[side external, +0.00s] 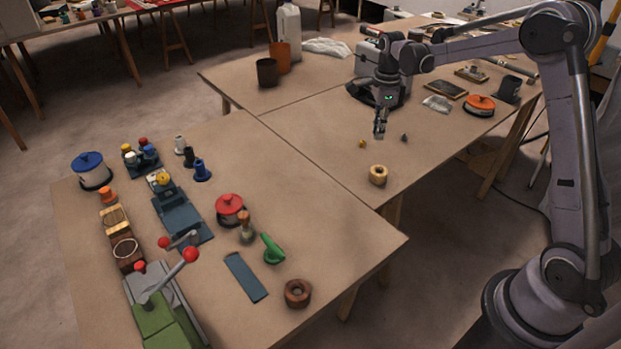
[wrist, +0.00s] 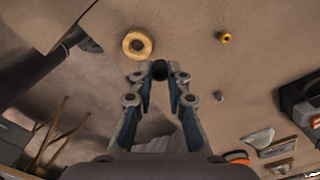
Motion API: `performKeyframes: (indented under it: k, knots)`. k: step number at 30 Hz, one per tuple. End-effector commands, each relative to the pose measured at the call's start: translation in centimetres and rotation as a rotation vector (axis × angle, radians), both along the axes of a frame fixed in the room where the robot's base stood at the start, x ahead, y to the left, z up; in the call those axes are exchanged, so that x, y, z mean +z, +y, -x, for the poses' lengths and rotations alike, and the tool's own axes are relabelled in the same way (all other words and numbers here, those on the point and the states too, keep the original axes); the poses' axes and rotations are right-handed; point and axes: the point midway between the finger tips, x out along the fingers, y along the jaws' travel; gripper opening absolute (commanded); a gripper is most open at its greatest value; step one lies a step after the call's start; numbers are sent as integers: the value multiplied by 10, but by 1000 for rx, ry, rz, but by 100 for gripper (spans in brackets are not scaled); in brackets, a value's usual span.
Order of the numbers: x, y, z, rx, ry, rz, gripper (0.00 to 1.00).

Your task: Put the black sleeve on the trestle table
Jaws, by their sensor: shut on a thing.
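My gripper (side external: 380,130) hangs fingers down over the right-hand wooden trestle table (side external: 320,140), a little above its top. In the wrist view my gripper (wrist: 159,72) is shut on the black sleeve (wrist: 158,68), a small dark round piece between the fingertips. The sleeve is too small to make out clearly in the side view. The bare table top (wrist: 195,60) shows beyond the fingertips in the wrist view; I cannot tell the exact gap below the sleeve.
A pale wooden ring (side external: 378,175), a small yellow piece (side external: 361,143) and a small grey piece (side external: 404,137) lie near my gripper. An orange-lidded tin (side external: 480,106) stands farther right. The left table (side external: 330,240) holds many tools. Free room lies left of my gripper.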

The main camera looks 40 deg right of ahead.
Motion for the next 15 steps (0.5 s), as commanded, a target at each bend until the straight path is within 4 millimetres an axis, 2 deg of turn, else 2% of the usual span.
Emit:
performKeyframes:
  k: [1, 3, 8, 15]
  knots:
    - [0, -27, 4, -54, 0, 0, 0]
    - [0, -59, 11, -120, 0, 0, 0]
    - [-1, -130, 33, -267, 0, 0, 0]
    - [-2, -229, 85, -484, 0, 0, 0]
